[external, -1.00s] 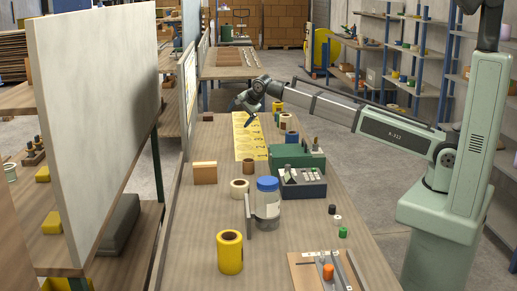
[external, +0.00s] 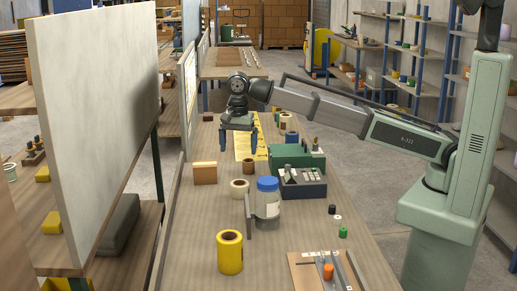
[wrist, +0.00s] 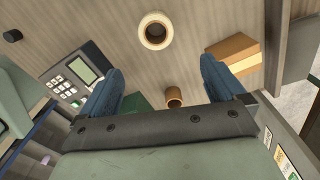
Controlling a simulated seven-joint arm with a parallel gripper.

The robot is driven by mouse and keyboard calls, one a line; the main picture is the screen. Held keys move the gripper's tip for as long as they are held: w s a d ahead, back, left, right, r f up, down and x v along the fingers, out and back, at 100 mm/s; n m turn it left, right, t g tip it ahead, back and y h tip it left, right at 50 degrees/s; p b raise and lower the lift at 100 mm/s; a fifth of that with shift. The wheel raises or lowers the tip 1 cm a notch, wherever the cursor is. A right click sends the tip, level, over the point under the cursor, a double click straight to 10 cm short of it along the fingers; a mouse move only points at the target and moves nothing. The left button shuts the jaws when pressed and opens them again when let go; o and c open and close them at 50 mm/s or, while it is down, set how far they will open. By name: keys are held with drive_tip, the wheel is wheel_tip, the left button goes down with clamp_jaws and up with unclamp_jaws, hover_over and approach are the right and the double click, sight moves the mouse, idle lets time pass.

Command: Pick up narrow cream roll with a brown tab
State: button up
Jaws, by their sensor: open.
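A cream roll (external: 239,188) with a brown core lies on the workbench, near the middle; it also shows in the wrist view (wrist: 144,38), top centre. I cannot make out a brown tab on it. My gripper (external: 238,150) points down with its blue fingers spread and nothing between them. It hangs above the bench, farther back than the cream roll and apart from it. In the wrist view my open fingers (wrist: 164,72) are below the roll in the picture.
A small brown roll (external: 248,167) and an orange-brown block (external: 205,173) are close by. A blue-lidded jar (external: 268,200), a keypad device (external: 303,183) and a yellow roll (external: 230,252) stand around the cream roll. Bare bench lies left of the jar.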

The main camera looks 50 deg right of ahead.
hover_over(240, 183)
drive_tip(key=a, duration=0.1)
drive_tip(key=f, duration=0.5)
drive_tip(key=s+f, duration=0.1)
drive_tip(key=f, duration=0.2)
drive_tip(key=shift+a+f, duration=0.1)
drive_tip(key=shift+f, duration=0.15)
drive_tip(key=shift+s+a+f, duration=0.15)
drive_tip(key=shift+f, duration=2.5)
drive_tip(key=c, duration=1.1)
